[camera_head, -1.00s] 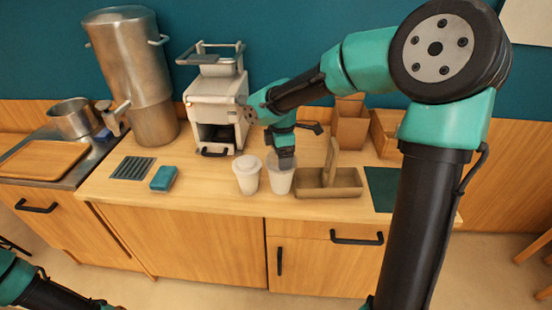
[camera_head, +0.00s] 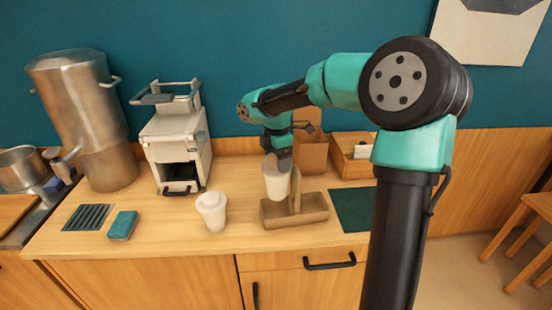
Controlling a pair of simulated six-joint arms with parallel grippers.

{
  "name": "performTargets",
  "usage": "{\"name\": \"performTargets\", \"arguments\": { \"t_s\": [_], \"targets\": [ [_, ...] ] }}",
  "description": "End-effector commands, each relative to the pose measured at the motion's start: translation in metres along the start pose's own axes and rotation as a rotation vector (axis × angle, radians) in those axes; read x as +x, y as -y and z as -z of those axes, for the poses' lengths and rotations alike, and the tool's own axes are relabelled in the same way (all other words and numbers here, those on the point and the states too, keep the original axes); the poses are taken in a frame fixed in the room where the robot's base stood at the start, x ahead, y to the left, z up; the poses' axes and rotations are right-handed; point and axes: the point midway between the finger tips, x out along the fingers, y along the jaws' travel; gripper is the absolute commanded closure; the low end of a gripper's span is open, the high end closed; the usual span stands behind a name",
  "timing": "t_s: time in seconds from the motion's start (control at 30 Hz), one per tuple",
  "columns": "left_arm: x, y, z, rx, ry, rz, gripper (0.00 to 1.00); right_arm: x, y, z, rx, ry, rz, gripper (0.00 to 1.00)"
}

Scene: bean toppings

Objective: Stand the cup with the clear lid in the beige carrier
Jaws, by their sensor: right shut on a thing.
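My right gripper (camera_head: 279,160) is shut on the rim of a pale cup (camera_head: 275,186) and holds it upright. The gripper covers much of the cup's top, so its lid is hard to make out. The beige carrier (camera_head: 297,217) stands on the counter with an upright handle in its middle. The held cup shows just above the carrier's left compartment, left of the handle; I cannot tell whether its base is over or behind the compartment. Another cup with a white lid (camera_head: 212,212) stands on the counter left of the carrier. My left gripper is out of view.
A white machine (camera_head: 176,146) and a steel urn (camera_head: 85,115) stand at the left. A blue sponge (camera_head: 122,225) lies near a dark drain grate (camera_head: 87,217). Brown boxes (camera_head: 313,152) stand behind the carrier. A dark green mat (camera_head: 354,209) lies right of it.

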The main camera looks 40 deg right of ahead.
Motion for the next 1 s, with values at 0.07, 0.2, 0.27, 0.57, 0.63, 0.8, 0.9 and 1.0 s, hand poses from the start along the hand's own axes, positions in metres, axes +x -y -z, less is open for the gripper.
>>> {"name": "performTargets", "arguments": {
  "t_s": [0.07, 0.2, 0.27, 0.57, 0.63, 0.8, 0.9, 1.0],
  "targets": [
    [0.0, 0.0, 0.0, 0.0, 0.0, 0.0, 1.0, 0.002, 0.0, 0.0, 0.0, 0.0, 0.0, 0.3],
    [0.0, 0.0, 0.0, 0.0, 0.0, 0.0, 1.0, 0.007, 0.0, 0.0, 0.0, 0.001, 0.001, 0.3],
    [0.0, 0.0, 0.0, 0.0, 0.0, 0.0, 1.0, 0.01, 0.0, 0.0, 0.001, 0.001, 0.001, 0.3],
    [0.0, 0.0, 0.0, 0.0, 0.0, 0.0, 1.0, 0.027, 0.0, 0.0, -0.001, 0.001, 0.001, 0.3],
    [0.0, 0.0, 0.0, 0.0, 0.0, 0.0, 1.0, 0.031, 0.0, 0.0, 0.0, 0.001, 0.001, 0.3],
    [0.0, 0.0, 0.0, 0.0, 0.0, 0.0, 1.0, 0.04, 0.0, 0.0, 0.0, 0.0, 0.0, 0.3],
    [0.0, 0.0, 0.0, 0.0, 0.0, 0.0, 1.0, 0.045, 0.0, 0.0, 0.0, 0.001, 0.001, 0.3],
    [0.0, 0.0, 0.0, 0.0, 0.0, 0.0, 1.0, 0.051, 0.0, 0.0, 0.001, 0.0, 0.001, 0.3]
  ]
}}
